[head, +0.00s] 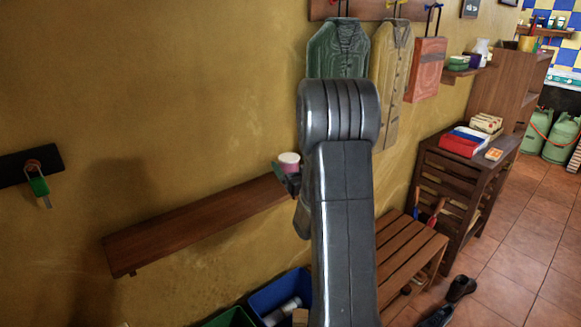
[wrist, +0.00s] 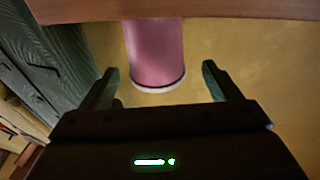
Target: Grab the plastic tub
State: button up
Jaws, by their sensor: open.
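The plastic tub, a small pink cylinder with a pale top (head: 289,160), stands on the wooden wall shelf (head: 190,222), near its right part. In the wrist view the picture is upside down, and the pink tub (wrist: 155,48) hangs from the shelf edge (wrist: 90,10) at the top, its pale rim facing my gripper. My gripper (wrist: 159,69) is open, with one finger on each side of the tub's rim end and a gap on both sides. In the head view my gripper (head: 287,180) is at the tub, mostly hidden by my arm.
Coats (head: 338,50) hang on the wall behind my arm. A slatted bench (head: 405,255) and a dark cabinet (head: 455,185) stand to the right. A blue bin (head: 265,298) is below the shelf. The shelf's left part is bare.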

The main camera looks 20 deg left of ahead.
aim_at(287, 155)
jog(key=p+x, duration=0.1)
jog(key=x, duration=0.4)
jog(key=shift+w+d+r, duration=0.1)
jog(key=shift+d, duration=0.05)
jog(key=shift+c, duration=0.4)
jog(key=c, duration=1)
jog(key=shift+o, duration=0.2)
jog(key=shift+r, duration=0.1)
